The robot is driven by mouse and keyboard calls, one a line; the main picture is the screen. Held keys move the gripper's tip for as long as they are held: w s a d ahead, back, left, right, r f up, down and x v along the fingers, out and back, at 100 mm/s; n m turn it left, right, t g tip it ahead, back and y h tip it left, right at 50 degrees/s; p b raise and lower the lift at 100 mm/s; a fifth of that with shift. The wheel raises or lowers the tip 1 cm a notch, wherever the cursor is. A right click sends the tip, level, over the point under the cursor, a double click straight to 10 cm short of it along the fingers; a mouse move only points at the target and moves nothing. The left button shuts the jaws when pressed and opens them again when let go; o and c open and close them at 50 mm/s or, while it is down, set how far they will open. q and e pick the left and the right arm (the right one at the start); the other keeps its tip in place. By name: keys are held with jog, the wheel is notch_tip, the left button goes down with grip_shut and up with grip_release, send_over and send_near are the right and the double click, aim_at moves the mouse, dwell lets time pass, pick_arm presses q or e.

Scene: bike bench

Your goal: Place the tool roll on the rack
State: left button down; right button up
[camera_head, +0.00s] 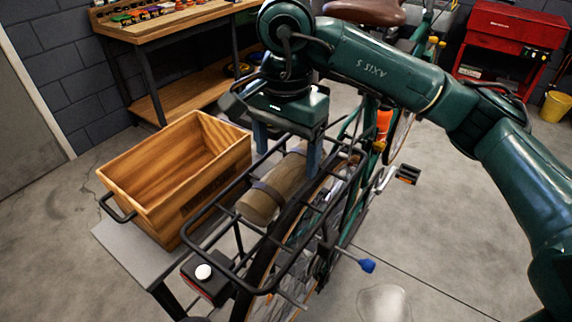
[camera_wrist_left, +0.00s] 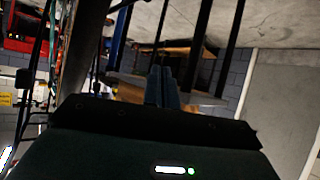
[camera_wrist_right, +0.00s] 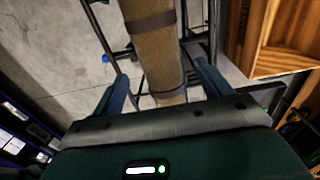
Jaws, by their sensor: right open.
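The tool roll (camera_head: 264,203), a brown cylinder with dark straps, lies lengthwise on the black bicycle rack (camera_head: 213,259), between its side rails. My right gripper (camera_head: 287,152) points down over the far part of the roll, with one finger on each side. In the right wrist view the roll (camera_wrist_right: 155,52) runs between the open fingers of that gripper (camera_wrist_right: 162,88), with a gap on both sides. Whether the roll rests fully on the rack bars is hard to tell. My left gripper (camera_wrist_left: 162,86) shows only in its wrist view, with its fingers together and nothing visible between them.
An open wooden crate (camera_head: 158,203) stands on a grey surface (camera_head: 130,252) left of the rack. A wooden workbench (camera_head: 150,30) is behind, and a red tool cabinet (camera_head: 500,28) is at the back right. The floor to the right is mostly clear.

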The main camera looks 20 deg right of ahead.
aim_at(286, 168)
notch_tip(286, 168, up, 8)
dwell(0.5)
